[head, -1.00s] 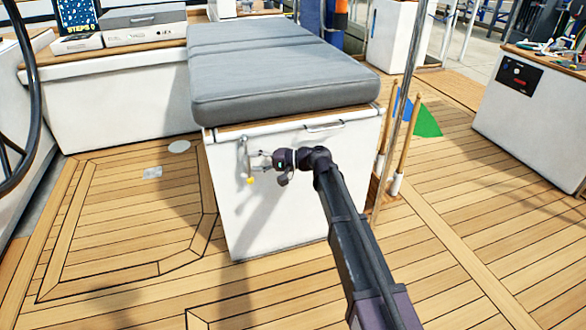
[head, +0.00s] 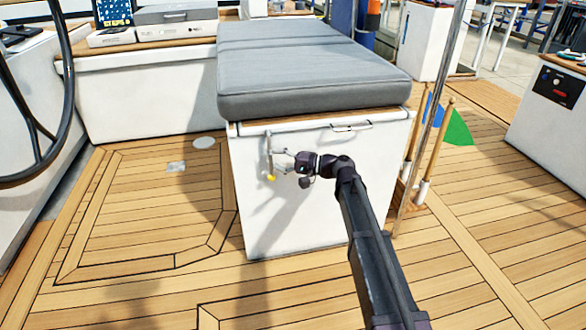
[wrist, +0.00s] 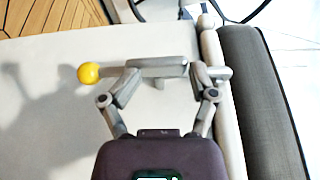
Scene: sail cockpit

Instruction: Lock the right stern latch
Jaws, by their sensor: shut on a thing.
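The latch is a grey lever (head: 267,143) with a yellow ball knob (head: 270,178) at its lower end. It sits on the upper left of the white locker's front face (head: 310,225). The lever stands about upright, knob down. In the wrist view the lever (wrist: 158,68) lies sideways, with the yellow knob (wrist: 88,73) at its left end. In the head view my gripper (head: 281,161) reaches the lever from the right. The exact finger contact is too small to tell.
A grey cushion (head: 310,75) covers the locker top, and a metal handle (head: 351,127) is on its front. A steering wheel (head: 70,100) stands at left. Flag poles (head: 430,150) and a metal post stand close right of my arm. The wooden deck at left is clear.

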